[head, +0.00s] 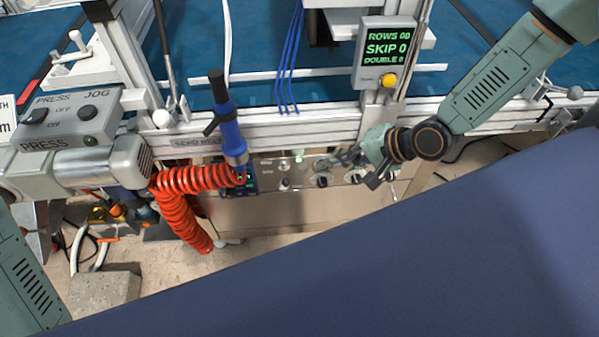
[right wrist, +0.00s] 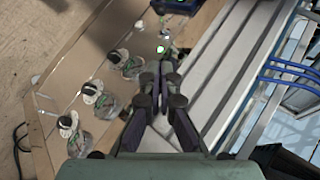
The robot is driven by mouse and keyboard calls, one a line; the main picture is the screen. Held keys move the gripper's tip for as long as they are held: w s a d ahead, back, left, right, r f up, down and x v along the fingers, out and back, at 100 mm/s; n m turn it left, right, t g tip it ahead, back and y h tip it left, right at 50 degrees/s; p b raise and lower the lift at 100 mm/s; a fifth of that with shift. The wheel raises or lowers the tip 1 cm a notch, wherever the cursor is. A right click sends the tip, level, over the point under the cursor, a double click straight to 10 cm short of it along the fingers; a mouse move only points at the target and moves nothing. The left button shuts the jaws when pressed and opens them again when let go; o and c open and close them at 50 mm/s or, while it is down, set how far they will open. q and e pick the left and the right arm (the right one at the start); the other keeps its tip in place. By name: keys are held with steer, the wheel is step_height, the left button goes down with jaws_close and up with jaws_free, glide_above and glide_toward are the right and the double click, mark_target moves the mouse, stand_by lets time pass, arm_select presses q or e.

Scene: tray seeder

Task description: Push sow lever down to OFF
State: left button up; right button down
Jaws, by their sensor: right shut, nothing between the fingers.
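The control panel (head: 290,207) is a light metal face below the machine's front rail. A small pale lever-like part (head: 284,183) stands on it, left of the round knobs; I cannot tell for sure that it is the sow lever, nor its position. My right gripper (head: 327,161) is shut and empty, in front of the panel and over the knobs, its tips pointing left. In the right wrist view the shut fingers (right wrist: 157,72) point toward a lit green spot (right wrist: 160,49) on the panel. A gap to the small parts there seems to remain.
Several knobs, one a dark-and-white knob (right wrist: 92,92), line the panel. A coiled red hose (head: 182,181) and a blue-handled tool (head: 229,125) hang left of it. A display (head: 385,52) reads ROWS 00, SKIP 0. The rail (head: 290,130) runs above.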

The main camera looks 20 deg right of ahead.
steer(key=shift+f, duration=0.1)
steer(key=b, duration=0.6)
glide_toward(285, 176)
step_height(285, 176, down, 3)
steer(key=w, duration=0.2)
steer(key=shift+a+f, duration=0.3)
steer(key=shift+a, duration=0.6)
steer(key=shift+w, duration=0.1)
steer(key=shift+f+b, duration=0.1)
steer(key=shift+b, duration=0.3)
steer(key=shift+t+b, duration=0.3)
